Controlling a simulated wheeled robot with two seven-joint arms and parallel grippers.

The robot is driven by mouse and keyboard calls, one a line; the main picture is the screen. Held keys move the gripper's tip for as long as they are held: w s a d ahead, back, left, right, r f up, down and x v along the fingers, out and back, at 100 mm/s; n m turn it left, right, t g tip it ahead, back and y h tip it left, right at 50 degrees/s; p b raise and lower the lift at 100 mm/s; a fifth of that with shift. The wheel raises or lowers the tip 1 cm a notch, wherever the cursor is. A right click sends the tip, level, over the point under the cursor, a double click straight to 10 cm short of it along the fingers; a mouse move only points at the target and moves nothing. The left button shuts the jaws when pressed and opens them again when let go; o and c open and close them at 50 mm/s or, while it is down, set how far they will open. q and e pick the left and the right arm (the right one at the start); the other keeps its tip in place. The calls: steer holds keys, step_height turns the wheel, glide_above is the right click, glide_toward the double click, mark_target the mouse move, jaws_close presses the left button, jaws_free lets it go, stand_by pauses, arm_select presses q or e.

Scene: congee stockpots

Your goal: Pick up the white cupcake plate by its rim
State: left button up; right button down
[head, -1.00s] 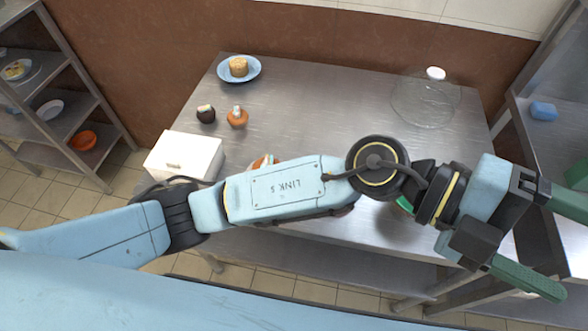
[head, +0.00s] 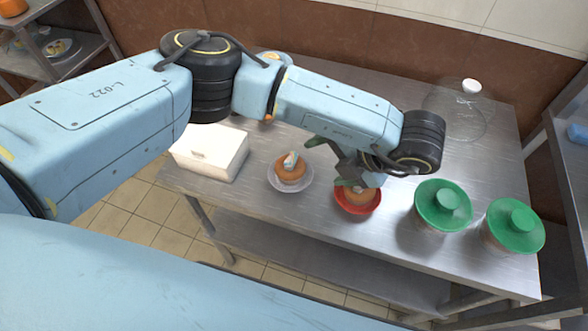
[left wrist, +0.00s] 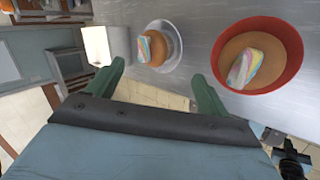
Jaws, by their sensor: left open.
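The white cupcake plate (head: 271,180) lies on the steel table near its front edge, with an orange-brown cupcake (head: 293,176) with pale striped topping on it. In the left wrist view the plate (left wrist: 179,52) is just beyond my open left gripper's fingertips (left wrist: 157,70), with nothing between the fingers. In the head view my left gripper (head: 330,160) is above the table, between the plate and a red bowl and apart from the plate. Part of the gripper is hidden by the arm. My right gripper is not in view.
The red bowl (head: 357,207) with a similar cupcake stands just right of the plate. Green-lidded pots (head: 442,205) stand further right. A white box (head: 210,153) is to the left, and a clear glass dome (head: 455,110) is at the back right.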

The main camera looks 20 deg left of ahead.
mark_target(301, 169)
arm_select(q)
steer(key=x, duration=0.4)
steer(key=shift+a+f+b, duration=0.15)
steer(key=shift+f+b, duration=0.15)
steer(key=shift+b, duration=0.1)
steer(key=shift+a+f, duration=0.2)
steer(key=shift+f, duration=0.05)
steer(key=x, duration=0.2)
steer(key=b+x, duration=0.1)
steer(key=x, duration=0.1)
steer(key=shift+s+a+f, duration=0.1)
steer(key=shift+s+a, duration=0.1)
steer(key=shift+a, duration=0.05)
steer(key=c, duration=0.6)
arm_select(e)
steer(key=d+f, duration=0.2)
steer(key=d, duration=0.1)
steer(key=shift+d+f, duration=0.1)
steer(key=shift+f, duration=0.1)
